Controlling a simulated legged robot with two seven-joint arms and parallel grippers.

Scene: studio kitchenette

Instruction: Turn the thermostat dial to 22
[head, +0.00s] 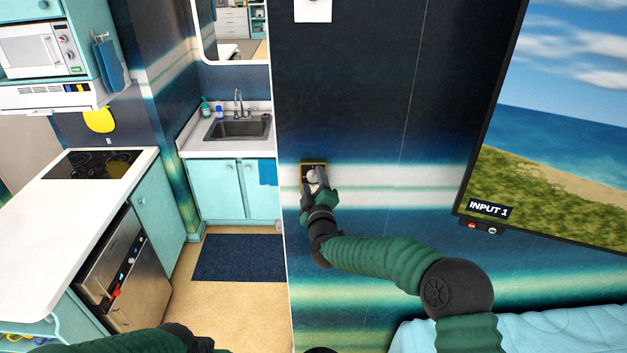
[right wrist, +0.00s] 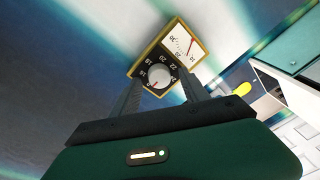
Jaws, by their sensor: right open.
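The thermostat (head: 305,166) is a small yellow-framed box on the dark striped wall. In the right wrist view its black number ring and pale round dial knob (right wrist: 161,75) lie beside a white gauge (right wrist: 184,42) with a red needle. A red mark shows at the knob's lower left edge; I cannot tell for sure which number it meets. My right gripper (head: 315,179) is open at the thermostat, its fingers on either side of the dial. I cannot tell whether they touch it. The gripper hides part of the thermostat in the head view.
A large screen (head: 560,130) hangs on the wall at the right, and a light blue cushioned surface (head: 510,330) lies below it. A white counter (head: 70,210) with a cooktop stands at the left, a sink (head: 238,128) farther back. The wall around the thermostat is clear.

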